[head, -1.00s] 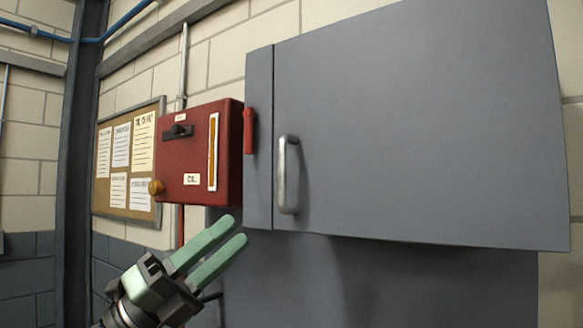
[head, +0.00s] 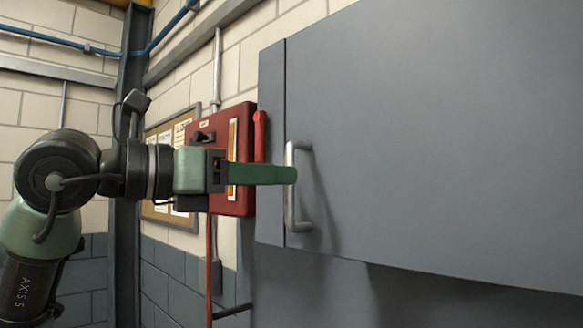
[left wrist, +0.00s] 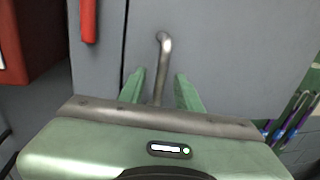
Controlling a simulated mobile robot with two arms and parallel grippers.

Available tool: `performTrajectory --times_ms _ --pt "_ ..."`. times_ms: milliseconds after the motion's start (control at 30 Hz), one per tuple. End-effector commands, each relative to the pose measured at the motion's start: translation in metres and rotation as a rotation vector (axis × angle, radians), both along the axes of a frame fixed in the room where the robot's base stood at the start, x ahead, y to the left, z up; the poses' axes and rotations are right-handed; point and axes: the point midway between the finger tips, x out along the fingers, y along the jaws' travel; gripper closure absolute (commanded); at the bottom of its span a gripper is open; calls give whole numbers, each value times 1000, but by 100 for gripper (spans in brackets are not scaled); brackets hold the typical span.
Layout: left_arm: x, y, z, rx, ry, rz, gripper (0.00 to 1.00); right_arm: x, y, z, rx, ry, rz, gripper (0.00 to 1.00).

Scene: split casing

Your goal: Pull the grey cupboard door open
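The grey cupboard door (head: 440,150) fills the right of the head view and looks shut, its left edge against a narrow grey frame strip (head: 271,100). A vertical metal bar handle (head: 291,214) stands near that edge. My left gripper (head: 288,175) reaches in from the left, level with the handle's middle. In the left wrist view the handle (left wrist: 165,52) runs down between the two green fingers (left wrist: 160,88). The fingers are apart, with a gap on each side of the bar. My right gripper is not in view.
A red box (head: 240,140) with a red lever (head: 260,130) is on the wall just left of the cupboard, close behind my left gripper. A notice board (head: 160,212) hangs further left. Several thin coloured items (left wrist: 290,120) show at the right of the left wrist view.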

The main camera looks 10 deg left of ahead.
Motion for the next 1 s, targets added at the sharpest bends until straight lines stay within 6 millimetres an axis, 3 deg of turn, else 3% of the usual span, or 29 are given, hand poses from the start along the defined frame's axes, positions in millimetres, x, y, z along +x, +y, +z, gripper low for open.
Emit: performTrajectory --times_ms 233,567,700,1000 --pt "22 -22 1 -1 1 -3 66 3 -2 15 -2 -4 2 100" --pt "25 -25 -1 -1 -1 -2 66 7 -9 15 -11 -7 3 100" --pt "25 -25 0 -1 -1 -2 100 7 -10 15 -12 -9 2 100" --pt "25 -25 0 -1 -1 -2 100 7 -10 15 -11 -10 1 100"
